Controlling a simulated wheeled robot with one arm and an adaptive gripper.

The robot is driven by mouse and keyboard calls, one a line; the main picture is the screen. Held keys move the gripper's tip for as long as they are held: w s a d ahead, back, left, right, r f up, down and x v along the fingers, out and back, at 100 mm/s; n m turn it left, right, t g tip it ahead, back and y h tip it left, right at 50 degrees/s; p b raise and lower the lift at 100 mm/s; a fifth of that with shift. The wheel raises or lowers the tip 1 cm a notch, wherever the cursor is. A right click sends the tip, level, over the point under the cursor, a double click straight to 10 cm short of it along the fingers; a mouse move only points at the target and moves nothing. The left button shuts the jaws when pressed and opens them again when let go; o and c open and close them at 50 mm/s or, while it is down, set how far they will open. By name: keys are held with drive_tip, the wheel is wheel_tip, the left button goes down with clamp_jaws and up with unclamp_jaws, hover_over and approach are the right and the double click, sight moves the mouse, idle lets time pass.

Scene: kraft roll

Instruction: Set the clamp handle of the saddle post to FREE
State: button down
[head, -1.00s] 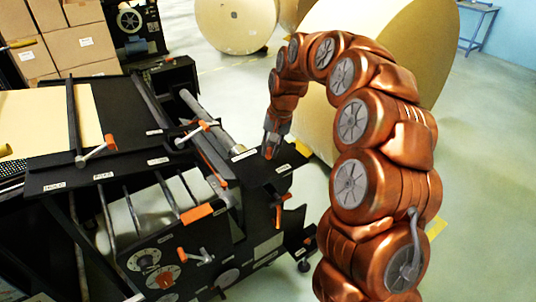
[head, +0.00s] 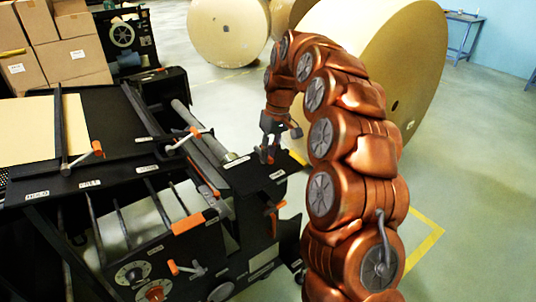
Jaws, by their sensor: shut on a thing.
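My gripper (head: 267,155) is at the right end of the black machine, just above a dark ledge (head: 255,178) with small white labels. It is shut on a small handle with a bit of orange showing between the fingers, which I take to be the clamp handle (head: 270,159). The fingers hide most of the handle and the post. The labels beside it are too small to read, so I cannot tell which setting the handle points to.
Other orange-gripped handles stand on the machine: one at the left bar (head: 98,149), one by the rollers (head: 194,133), one on the front (head: 173,267). A large kraft roll (head: 415,70) stands close behind my arm. Open floor (head: 470,170) lies to the right.

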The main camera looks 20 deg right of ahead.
idle(0.5)
drive_tip(key=c, duration=1.1)
unclamp_jaws()
drive_tip(key=shift+r, duration=0.15)
drive_tip(key=r, duration=0.2)
drive_tip(key=d+r, duration=0.1)
drive_tip(key=r, duration=0.4)
drive_tip(key=shift+w+d, duration=0.2)
drive_tip(key=shift+w, duration=0.1)
